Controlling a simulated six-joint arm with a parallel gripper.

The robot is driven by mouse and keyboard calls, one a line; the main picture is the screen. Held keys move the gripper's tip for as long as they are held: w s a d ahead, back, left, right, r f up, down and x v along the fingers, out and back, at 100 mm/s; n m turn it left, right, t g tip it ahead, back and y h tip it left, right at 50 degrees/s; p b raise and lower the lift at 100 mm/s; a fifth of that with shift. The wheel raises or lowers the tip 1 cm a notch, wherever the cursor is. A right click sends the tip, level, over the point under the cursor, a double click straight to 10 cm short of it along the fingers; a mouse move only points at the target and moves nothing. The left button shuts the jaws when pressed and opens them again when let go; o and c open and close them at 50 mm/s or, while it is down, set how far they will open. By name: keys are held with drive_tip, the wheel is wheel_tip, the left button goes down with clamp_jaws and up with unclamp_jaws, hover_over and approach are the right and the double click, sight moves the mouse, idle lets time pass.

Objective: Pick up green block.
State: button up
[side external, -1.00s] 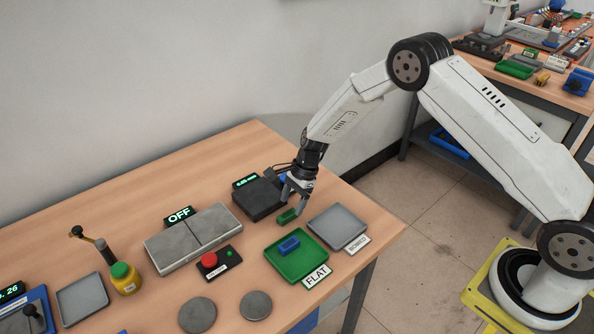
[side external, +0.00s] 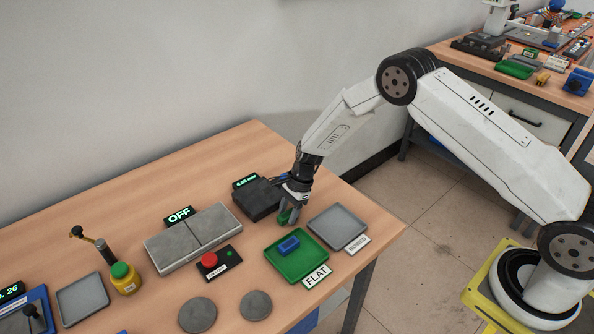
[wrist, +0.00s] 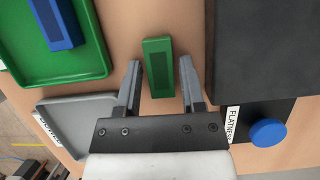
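The green block (wrist: 158,67) lies on the wooden table in the wrist view, between the two open fingers of my gripper (wrist: 160,77). There is a gap on each side of it, and its far end reaches past the fingertips. In the side view the green block (side external: 284,216) is partly hidden by my gripper (side external: 289,218), which points down around it at table height. I cannot tell how far the fingertips are from the table.
The green tray (side external: 288,271) holding a blue block (side external: 289,244) is close by, beside a grey tray (side external: 339,220). A black device (side external: 255,202) stands just behind the gripper. A flat metal plate unit (side external: 194,237) and a red button box (side external: 216,262) are to the left.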

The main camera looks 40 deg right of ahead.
clamp_jaws()
drive_tip(key=shift+r, duration=0.2)
drive_tip(key=shift+r, duration=0.9)
drive_tip(key=s+d+r, duration=0.1)
drive_tip(key=s+r, duration=0.9)
drive_tip(key=s, duration=0.3)
drive_tip(key=shift+s+d+r, duration=0.4)
